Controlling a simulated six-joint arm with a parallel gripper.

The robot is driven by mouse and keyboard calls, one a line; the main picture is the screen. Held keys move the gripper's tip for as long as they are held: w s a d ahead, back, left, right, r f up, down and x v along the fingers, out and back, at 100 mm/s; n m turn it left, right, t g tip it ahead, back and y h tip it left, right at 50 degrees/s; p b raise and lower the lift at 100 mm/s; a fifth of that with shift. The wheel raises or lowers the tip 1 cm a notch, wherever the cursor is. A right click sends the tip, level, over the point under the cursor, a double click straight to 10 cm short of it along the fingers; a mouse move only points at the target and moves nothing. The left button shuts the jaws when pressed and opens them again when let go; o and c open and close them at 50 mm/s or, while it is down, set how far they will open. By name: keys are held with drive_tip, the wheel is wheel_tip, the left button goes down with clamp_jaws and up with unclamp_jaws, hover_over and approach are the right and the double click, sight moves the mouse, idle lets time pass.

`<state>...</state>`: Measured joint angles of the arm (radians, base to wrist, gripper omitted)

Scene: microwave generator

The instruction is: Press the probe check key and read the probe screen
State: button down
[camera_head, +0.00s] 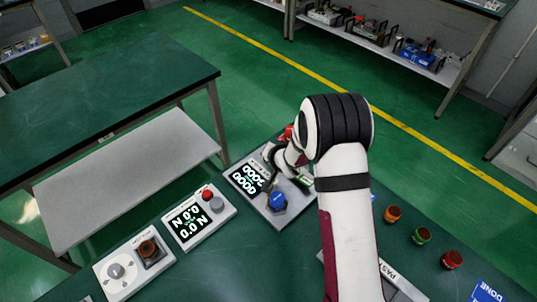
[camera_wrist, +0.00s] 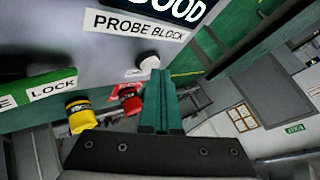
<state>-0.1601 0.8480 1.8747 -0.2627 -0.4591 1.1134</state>
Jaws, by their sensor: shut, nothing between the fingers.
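The probe block is a grey panel (camera_head: 245,196) with a lit black screen (camera_head: 249,181). Its text is upside down in the head view and appears to read GOOD on two lines. In the wrist view, part of the screen (camera_wrist: 180,8) shows GOOD above the PROBE BLOCK label (camera_wrist: 138,27). A pale round key (camera_wrist: 149,60) sits below that label, with a small white tag (camera_wrist: 137,72) whose writing is too small to read. My gripper (camera_wrist: 160,74) is shut and empty, its teal fingertips just below the key. I cannot tell whether they touch it.
A blue knob (camera_head: 278,201) stands on the panel. A yellow knob (camera_wrist: 80,112) and red part (camera_wrist: 127,98) are left of my fingers.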

drive_tip(key=shift+r, duration=0.95)
drive_tip(key=shift+r, duration=0.1)
drive_tip(key=shift+r, duration=2.4)
drive_tip(key=s+d+r+m+g+h, duration=0.1)
drive_tip(key=s+d+r+g+h, duration=0.15)
drive_tip(key=s+d+r, duration=0.55)
drive_tip(key=s+r+g, duration=0.1)
drive_tip(key=s+g, duration=0.2)
drive_tip(key=s, duration=1.3)
drive_tip(key=s+r+g+y, duration=0.1)
drive_tip(key=s+r+g, duration=0.1)
drive_tip(key=s, duration=1.4)
drive_tip(key=shift+s+d+r+g, duration=0.15)
drive_tip(key=shift+s+d+g, duration=0.05)
drive_tip(key=shift+g, duration=0.45)
